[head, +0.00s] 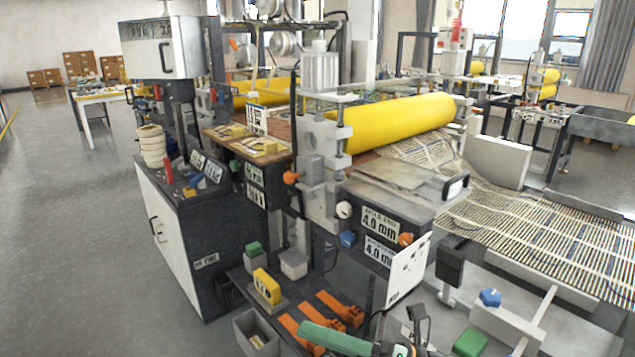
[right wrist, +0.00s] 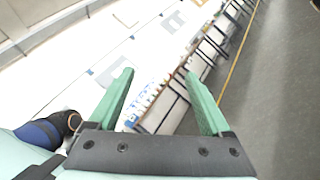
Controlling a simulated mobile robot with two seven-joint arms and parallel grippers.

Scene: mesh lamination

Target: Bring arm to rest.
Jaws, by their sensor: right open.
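My right gripper (head: 345,341) shows at the bottom edge of the head view, partly cut off by the frame. One pale green finger lies across the view in front of the orange-strapped shelf. In the right wrist view my right gripper (right wrist: 158,72) has its two green fingers spread apart, with nothing between them. Beyond the fingers are a white wall and grey floor, seen tilted. My left gripper is not in view.
The laminating machine, with its yellow roller (head: 400,122) and striped mesh (head: 540,225), fills the middle and right. A low shelf carries a yellow block (head: 267,286) and orange straps (head: 340,308). A grey bin (head: 257,335) stands near the finger. Open floor (head: 70,220) lies left.

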